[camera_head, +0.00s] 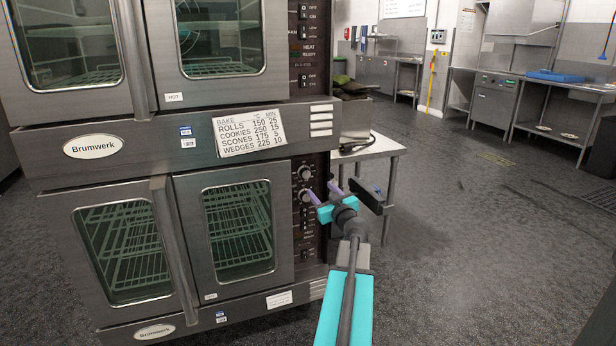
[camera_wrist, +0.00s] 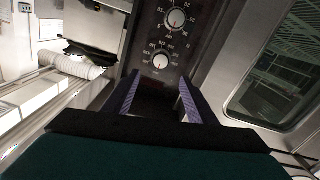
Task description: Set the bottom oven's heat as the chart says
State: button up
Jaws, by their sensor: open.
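The bottom oven (camera_head: 187,236) has its glass doors shut. Two round dials, an upper dial (camera_head: 305,173) and a lower dial (camera_head: 306,196), sit on its dark control panel at the right. The chart (camera_head: 248,133) above reads rolls 150 25, cookies 250 15, scones 175 5, wedges 225 10. My gripper (camera_head: 323,192) is open and empty in front of the panel, near the dials. In the wrist view, my gripper (camera_wrist: 158,88) has one dial (camera_wrist: 161,61) just beyond and between its fingertips. The exact settings are too small to read.
The top oven (camera_head: 165,60) has its own panel of switches (camera_head: 307,45). A metal side table (camera_head: 375,148) stands close behind my gripper to the right. Open floor (camera_head: 470,240) lies to the right, with steel counters at the back.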

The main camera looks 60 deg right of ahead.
aim_at(308, 174)
jog(key=shift+p+x, duration=0.35)
jog(key=shift+x, duration=6.5)
jog(key=shift+a, duration=0.1)
jog(key=c, duration=1)
jog(key=shift+d+r, duration=0.2)
jog(key=shift+d, duration=0.05)
jog(key=shift+c, duration=0.3)
jog(key=shift+a+f, duration=0.1)
jog(key=shift+f, duration=0.05)
